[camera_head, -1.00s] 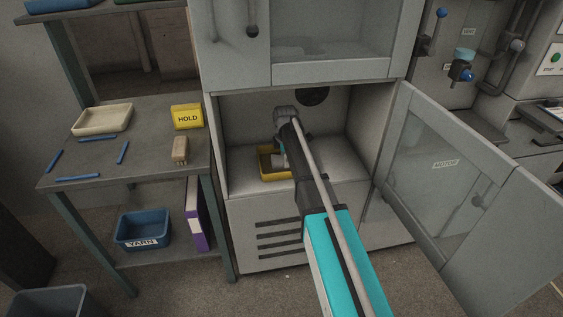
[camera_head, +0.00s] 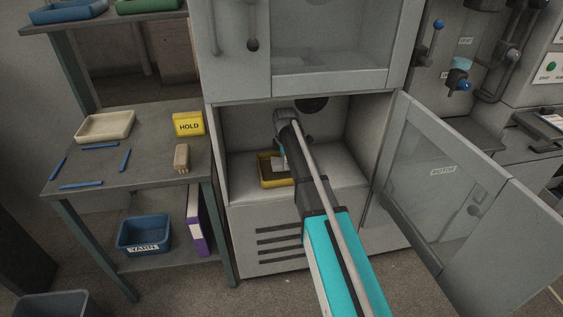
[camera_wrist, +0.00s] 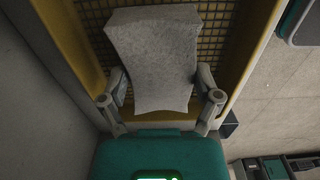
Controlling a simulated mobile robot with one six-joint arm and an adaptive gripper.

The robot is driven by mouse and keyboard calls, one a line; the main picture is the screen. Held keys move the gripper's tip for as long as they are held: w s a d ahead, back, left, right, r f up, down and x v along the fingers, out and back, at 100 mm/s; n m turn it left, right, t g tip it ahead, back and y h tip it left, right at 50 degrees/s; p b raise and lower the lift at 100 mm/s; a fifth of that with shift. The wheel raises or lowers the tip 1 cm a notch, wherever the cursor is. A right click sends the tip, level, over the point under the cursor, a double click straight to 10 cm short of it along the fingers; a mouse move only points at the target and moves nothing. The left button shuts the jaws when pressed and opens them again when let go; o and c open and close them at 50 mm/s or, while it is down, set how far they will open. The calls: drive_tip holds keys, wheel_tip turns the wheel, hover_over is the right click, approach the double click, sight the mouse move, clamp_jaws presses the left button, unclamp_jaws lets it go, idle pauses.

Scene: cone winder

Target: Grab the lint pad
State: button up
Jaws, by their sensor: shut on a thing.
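The lint pad (camera_wrist: 150,50) is a grey, speckled pad, narrower in the middle, in the wrist view. My gripper (camera_wrist: 161,84) is shut on it, with one finger against each side. The pad is in front of a yellow tray (camera_wrist: 240,60) with a mesh floor. In the head view the yellow tray (camera_head: 264,181) sits on the floor of the open cabinet bay, and my gripper (camera_head: 281,162) is at it. I cannot tell whether the pad still touches the tray. My arm hides part of the bay.
The cabinet (camera_head: 335,170) has side walls close to my arm. Its glazed door (camera_head: 430,190) stands open at the right. At the left, a bench (camera_head: 110,165) holds a cream tray (camera_head: 105,126), a yellow HOLD sign (camera_head: 188,124), a brush (camera_head: 182,158) and several blue sticks.

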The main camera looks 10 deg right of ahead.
drive_tip(key=shift+r+p, duration=3.4)
drive_tip(key=shift+r, duration=0.35)
